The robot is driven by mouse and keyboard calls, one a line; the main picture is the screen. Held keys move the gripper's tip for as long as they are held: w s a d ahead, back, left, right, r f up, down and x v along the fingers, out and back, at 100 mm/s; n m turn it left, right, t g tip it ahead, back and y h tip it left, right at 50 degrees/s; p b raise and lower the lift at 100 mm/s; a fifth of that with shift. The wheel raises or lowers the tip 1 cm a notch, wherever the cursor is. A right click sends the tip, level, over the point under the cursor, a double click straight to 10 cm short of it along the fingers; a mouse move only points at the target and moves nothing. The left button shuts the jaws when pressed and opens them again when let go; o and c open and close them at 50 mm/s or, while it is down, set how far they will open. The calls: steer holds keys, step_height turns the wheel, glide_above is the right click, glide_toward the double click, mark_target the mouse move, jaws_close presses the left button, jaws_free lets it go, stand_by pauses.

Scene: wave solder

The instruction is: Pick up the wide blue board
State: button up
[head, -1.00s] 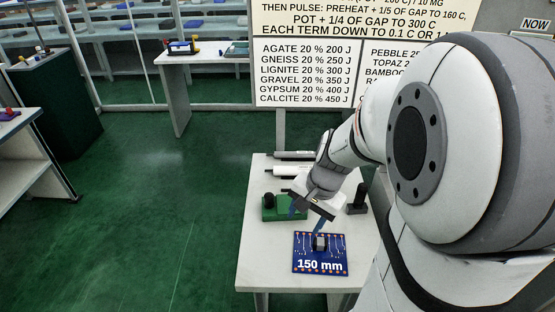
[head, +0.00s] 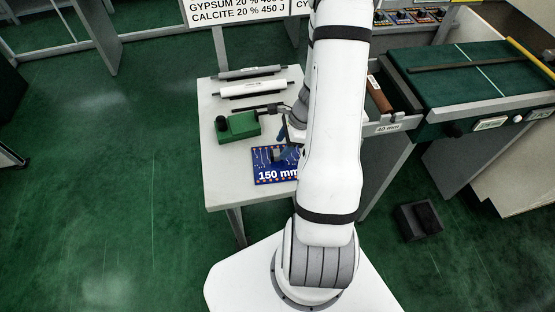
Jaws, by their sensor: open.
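The wide blue board (head: 262,162) lies flat on the white table, near its front right part.
A green block with a black knob (head: 240,125) stands behind the board. A grey roller (head: 248,73) and a white roller (head: 252,89) lie at the table's back. A green-topped machine (head: 480,80) with a "40 mm" rail is at right. The table's left front (head: 226,185) is bare.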

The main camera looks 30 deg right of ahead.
mark_target(277, 153)
steer(key=x, duration=0.4)
steer(key=shift+w+d+f, duration=0.1)
steer(key=shift+w, duration=0.1)
jaws_close()
stand_by(0.3)
